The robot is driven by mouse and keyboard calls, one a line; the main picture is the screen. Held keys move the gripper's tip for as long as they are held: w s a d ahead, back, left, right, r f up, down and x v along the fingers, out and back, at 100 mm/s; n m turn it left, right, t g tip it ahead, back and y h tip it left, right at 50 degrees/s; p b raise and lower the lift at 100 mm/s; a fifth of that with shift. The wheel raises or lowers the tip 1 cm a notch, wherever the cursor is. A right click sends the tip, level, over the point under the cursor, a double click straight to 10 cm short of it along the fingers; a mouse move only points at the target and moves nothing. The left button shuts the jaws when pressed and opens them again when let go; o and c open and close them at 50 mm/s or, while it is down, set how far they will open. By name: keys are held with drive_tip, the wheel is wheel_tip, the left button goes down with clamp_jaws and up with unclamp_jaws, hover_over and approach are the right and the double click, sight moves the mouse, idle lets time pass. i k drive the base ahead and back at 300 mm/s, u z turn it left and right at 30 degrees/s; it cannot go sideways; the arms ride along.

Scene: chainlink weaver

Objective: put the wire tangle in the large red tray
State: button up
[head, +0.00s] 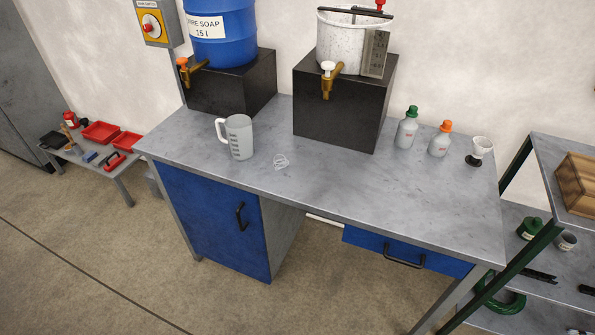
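The wire tangle (281,162) is a small, loose bunch of thin, pale wire. It lies on the grey workbench top (330,190), just right of a grey measuring jug. Two red trays sit on a low grey table at the far left. The left one (100,132) looks the larger, and the smaller red tray (127,141) is beside it to the right. The inside of the trays is too small to make out. My gripper is not in view.
The measuring jug (238,137) stands close to the tangle. Black blocks carry a blue soap barrel (220,35) and a white bucket (350,40) with taps. Two bottles (407,127) stand right. The low table (125,172) also holds small tools. Open floor (80,240) lies in front.

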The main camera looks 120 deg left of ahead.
sight(103, 135)
drive_tip(key=i, duration=0.2)
drive_tip(key=z, duration=0.85)
drive_tip(key=k, duration=0.15)
drive_tip(key=u, duration=2.5)
drive_tip(key=k, duration=0.15)
drive_tip(key=u, duration=1.85)
drive_tip(key=k, duration=0.2)
drive_tip(key=u, duration=1.6)
